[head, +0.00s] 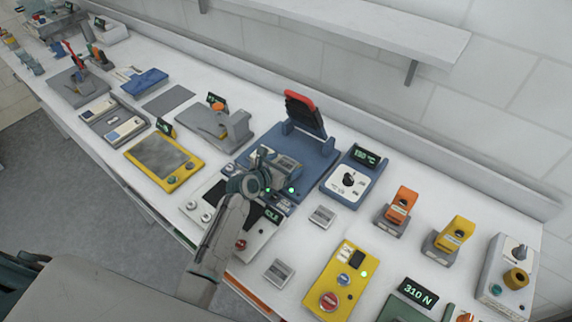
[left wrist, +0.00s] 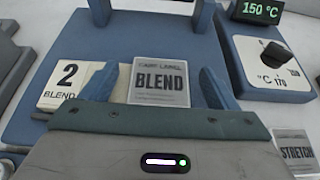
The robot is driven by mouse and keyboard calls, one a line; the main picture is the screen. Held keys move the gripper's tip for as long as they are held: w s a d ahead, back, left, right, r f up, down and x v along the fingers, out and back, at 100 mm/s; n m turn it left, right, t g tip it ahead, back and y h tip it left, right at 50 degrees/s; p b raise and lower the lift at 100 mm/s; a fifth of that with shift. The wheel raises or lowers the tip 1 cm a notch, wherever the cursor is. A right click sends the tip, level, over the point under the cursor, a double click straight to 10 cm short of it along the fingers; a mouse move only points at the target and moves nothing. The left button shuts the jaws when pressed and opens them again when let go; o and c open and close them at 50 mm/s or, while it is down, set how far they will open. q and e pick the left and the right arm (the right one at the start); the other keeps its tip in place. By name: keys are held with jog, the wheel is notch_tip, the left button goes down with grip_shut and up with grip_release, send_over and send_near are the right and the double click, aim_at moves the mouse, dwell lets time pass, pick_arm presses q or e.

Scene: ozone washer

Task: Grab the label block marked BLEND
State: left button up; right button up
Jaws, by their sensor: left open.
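My left gripper (left wrist: 158,92) is open, with one teal finger on each side of this block. The block's lower part is hidden behind the gripper body. I cannot tell whether the fingers touch it. In the head view my left gripper (head: 263,172) is over the front of the blue machine, and the lettering there is too small to read. My right gripper is not in view.
A cream tile reading 2 BLEND (left wrist: 66,88) sits just left of the left finger. A STRETCH block (left wrist: 297,152) lies at the right. The blue press (head: 240,156) has a raised red-edged lid (head: 304,112). A blue dial unit (head: 350,180) stands to its right.

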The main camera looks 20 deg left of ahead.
pick_arm(q)
jog(key=shift+c, duration=0.4)
jog(key=c, duration=1.1)
jog(key=shift+r, duration=0.15)
